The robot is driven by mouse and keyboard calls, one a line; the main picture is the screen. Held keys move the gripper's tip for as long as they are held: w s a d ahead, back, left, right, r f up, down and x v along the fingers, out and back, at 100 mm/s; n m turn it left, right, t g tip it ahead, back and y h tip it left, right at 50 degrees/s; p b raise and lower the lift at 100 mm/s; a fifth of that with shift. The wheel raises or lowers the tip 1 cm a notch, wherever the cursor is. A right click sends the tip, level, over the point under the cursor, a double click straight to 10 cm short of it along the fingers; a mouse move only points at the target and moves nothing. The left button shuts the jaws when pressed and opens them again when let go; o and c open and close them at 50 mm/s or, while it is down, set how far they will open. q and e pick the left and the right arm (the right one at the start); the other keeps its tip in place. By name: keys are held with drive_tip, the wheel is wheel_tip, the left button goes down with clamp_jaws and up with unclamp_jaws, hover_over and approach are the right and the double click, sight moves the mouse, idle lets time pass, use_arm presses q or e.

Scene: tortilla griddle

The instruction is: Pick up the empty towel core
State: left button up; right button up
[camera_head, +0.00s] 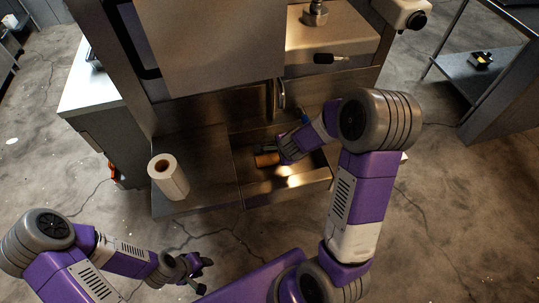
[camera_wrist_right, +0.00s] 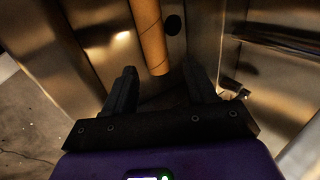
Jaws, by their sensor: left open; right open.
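The empty towel core is a brown cardboard tube (camera_head: 267,159) lying in the metal basin in the head view. In the right wrist view the towel core (camera_wrist_right: 150,35) runs down from the top edge, its near end lying about between my fingertips. My right gripper (camera_head: 281,155) is inside the basin, close to the core and partly overlapping it. In its wrist view the right gripper (camera_wrist_right: 160,75) is open, with a finger on either side and a gap to the core. My left gripper (camera_head: 204,274) is open and empty, low over the floor.
A white paper towel roll (camera_head: 168,178) stands upright on the metal counter (camera_head: 205,190) left of the basin. The basin's metal walls (camera_wrist_right: 265,50) are close around my right gripper. A side table (camera_head: 460,72) stands at right.

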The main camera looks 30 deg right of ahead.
drive_tip(key=b, duration=0.4)
approach(276, 158)
drive_tip(key=x, duration=0.3)
drive_tip(key=b+x, duration=0.3)
drive_tip(key=x, duration=0.4)
drive_tip(key=shift+w, duration=0.1)
drive_tip(key=c, duration=0.7)
drive_tip(key=shift+r, duration=0.15)
